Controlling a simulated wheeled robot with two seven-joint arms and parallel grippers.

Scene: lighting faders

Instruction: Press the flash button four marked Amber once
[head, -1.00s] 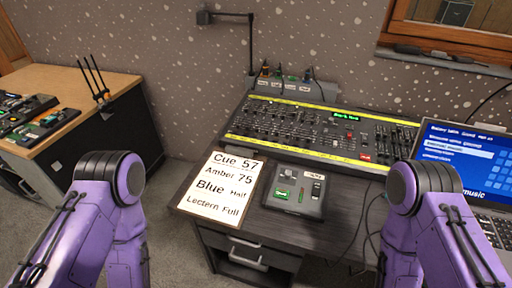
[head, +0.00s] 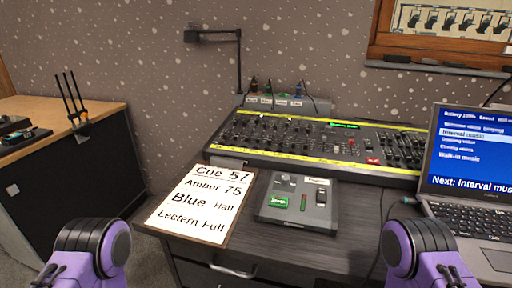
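The lighting desk (head: 330,174) lies at the back of the dark table, with yellow strips along its long edges, rows of faders and knobs, a green display (head: 343,125) and a red button (head: 373,161). Its button labels are too small to read, so I cannot tell which is flash button four marked Amber. A small grey control box (head: 283,217) with a green label sits in front of it. Only purple parts of my two arms show at the bottom left and bottom right. Neither gripper is in view.
A cue card (head: 160,222) reading Cue 57, Amber 75, Blue Half, Lectern Full lies left of the box. An open laptop (head: 470,150) stands at the right. A desk lamp (head: 240,60) rises behind. A wooden side table (head: 75,118) is at the left.

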